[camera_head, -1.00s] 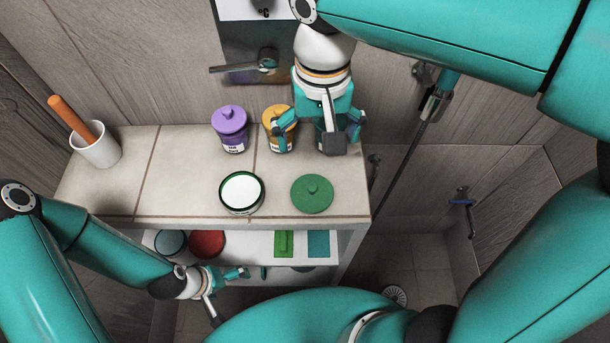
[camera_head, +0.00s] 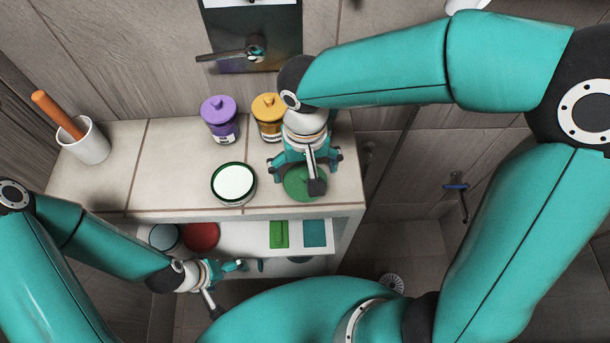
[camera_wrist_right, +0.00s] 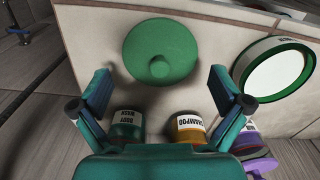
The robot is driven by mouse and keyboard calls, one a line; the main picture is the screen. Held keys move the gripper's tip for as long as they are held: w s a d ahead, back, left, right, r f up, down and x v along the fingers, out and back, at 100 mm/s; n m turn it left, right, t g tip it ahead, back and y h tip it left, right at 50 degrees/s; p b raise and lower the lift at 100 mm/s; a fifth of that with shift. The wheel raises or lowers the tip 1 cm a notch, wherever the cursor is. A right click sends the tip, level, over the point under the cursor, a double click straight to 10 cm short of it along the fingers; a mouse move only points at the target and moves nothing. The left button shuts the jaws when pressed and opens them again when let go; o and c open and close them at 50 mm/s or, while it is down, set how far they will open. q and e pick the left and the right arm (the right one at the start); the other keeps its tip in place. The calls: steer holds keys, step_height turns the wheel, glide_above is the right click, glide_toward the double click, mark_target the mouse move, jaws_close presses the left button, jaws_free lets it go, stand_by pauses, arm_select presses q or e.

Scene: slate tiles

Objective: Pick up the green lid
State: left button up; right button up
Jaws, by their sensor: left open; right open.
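The green lid (camera_head: 301,187), a round disc with a small knob, lies flat on the tiled counter near its front right. It also shows in the right wrist view (camera_wrist_right: 160,45), ahead of the fingers. My right gripper (camera_head: 309,176) is open above the lid and partly hides it in the head view. In the wrist view nothing is between the right gripper's fingers (camera_wrist_right: 160,92). My left gripper (camera_head: 228,284) is open and empty, low in front of the lower shelf, well away from the lid.
An open green-rimmed jar (camera_head: 233,183) stands left of the lid. Purple-lidded (camera_head: 220,118) and yellow-lidded (camera_head: 267,117) jars stand behind. A body wash jar (camera_wrist_right: 126,125) shows in the wrist view. A white cup (camera_head: 84,142) is far left. The counter (camera_head: 175,180) is clear at centre left.

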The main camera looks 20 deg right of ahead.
step_height(320, 180, down, 2)
steer(key=shift+f, duration=0.1)
steer(key=c, duration=1.3)
steer(key=shift+s+f, duration=0.1)
steer(key=shift+s, duration=0.05)
jaws_close()
